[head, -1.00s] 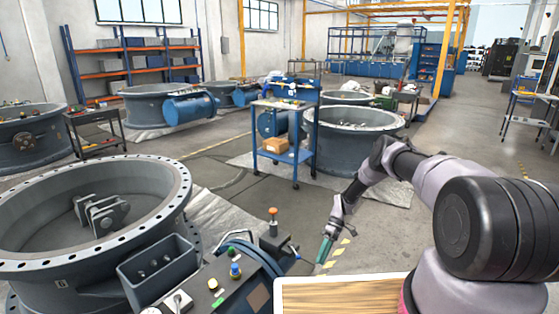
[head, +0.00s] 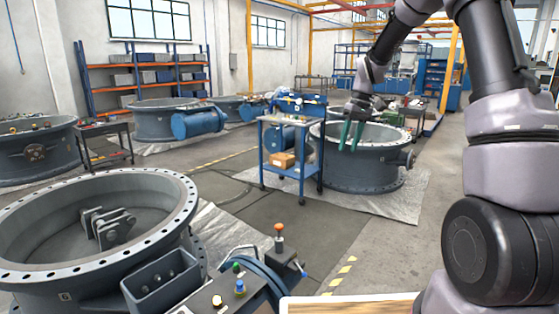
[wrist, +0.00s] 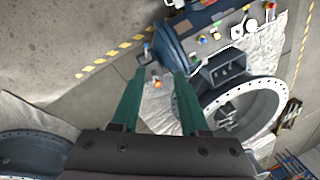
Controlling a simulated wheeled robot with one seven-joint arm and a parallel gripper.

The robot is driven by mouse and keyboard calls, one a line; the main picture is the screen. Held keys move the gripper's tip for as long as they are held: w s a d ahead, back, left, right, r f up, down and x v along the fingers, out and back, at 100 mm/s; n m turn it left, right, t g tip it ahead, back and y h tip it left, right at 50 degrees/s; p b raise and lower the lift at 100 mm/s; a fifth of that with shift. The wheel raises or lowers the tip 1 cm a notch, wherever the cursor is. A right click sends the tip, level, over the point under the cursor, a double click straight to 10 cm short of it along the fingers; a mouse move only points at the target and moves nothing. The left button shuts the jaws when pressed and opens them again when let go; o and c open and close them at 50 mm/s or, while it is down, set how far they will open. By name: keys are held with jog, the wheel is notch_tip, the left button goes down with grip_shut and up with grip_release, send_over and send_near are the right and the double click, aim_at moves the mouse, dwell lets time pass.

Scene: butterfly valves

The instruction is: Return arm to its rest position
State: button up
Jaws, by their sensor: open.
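My gripper (head: 351,135) is raised in the head view, its two green fingers pointing down and apart, with nothing between them. In the picture it overlaps the rim of a large grey valve body behind it. My arm rises from the right side and bends over at the top of the view. In the wrist view the gripper (wrist: 157,78) shows both green fingers spread and empty above the floor.
A large grey valve (head: 95,225) stands at the lower left, beside a control box (head: 225,296) with coloured buttons and a lever with an orange knob (head: 279,228). A blue cart (head: 290,170) and another valve (head: 365,180) stand farther back. Floor between them is clear.

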jog(key=s+d+r+m+t, duration=0.1)
jog(key=s+r+m+t, duration=0.25)
jog(key=s+r, duration=1)
jog(key=s+d+r+m+t, duration=0.1)
jog(key=s+r+m+t, duration=0.2)
jog(key=s, duration=1.3)
jog(key=shift+d+m+t, duration=0.4)
jog(key=shift+m+t, duration=0.15)
jog(key=shift+m, duration=0.2)
jog(key=shift+a+r, duration=0.1)
